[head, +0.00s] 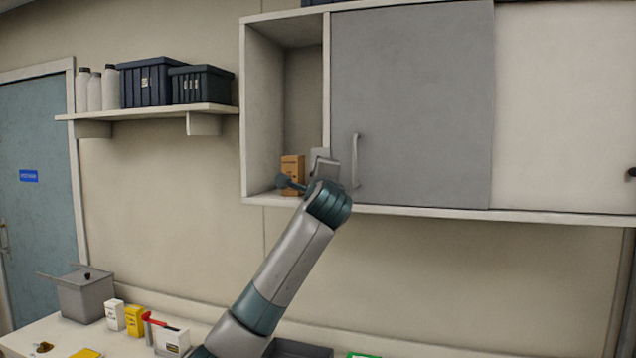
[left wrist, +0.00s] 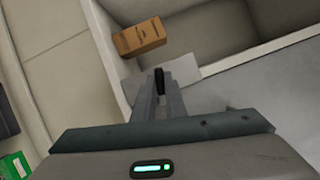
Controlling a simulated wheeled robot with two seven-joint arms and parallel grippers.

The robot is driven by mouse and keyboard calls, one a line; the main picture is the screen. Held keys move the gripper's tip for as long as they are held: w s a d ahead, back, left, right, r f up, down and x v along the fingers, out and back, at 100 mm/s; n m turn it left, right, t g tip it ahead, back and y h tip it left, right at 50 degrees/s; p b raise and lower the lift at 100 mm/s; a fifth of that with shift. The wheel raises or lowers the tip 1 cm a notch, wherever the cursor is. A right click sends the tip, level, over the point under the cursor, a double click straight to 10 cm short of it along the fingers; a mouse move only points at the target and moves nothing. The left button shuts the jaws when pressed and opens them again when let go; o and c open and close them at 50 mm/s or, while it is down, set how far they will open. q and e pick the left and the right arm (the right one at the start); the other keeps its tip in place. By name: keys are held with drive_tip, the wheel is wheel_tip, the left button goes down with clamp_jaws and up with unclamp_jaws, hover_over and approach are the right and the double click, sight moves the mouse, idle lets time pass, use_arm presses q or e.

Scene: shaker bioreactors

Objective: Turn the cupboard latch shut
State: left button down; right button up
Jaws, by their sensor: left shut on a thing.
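The cupboard (head: 285,27) has an open left bay and a grey sliding door (head: 415,100) with a long handle (head: 355,160). My left gripper (head: 322,168) is raised to the front edge of the upright beside the open bay. In the left wrist view its two fingers (left wrist: 160,92) are closed around a small dark piece, which looks like the cupboard latch (left wrist: 159,76). A light grey plate (left wrist: 188,70) shows behind it. My wrist hides most of the latch in the head view, and its exact angle cannot be told. My right gripper is not in view.
An orange-brown box (head: 292,168) stands in the open bay, close to my left gripper; the left wrist view also shows it (left wrist: 139,37). A shelf (head: 150,111) with bins and bottles is at left. Small boxes (head: 134,320) and a grey container (head: 85,298) stand on the counter below.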

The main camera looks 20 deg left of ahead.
use_arm(q)
drive_tip(key=shift+n+g, duration=0.5)
drive_tip(key=shift+n, duration=0.7)
drive_tip(key=c, duration=1.8)
unclamp_jaws()
drive_tip(key=shift+s, duration=0.15)
drive_tip(key=b+v, duration=0.8)
drive_tip(key=v, duration=0.9)
drive_tip(key=shift+b, duration=0.35)
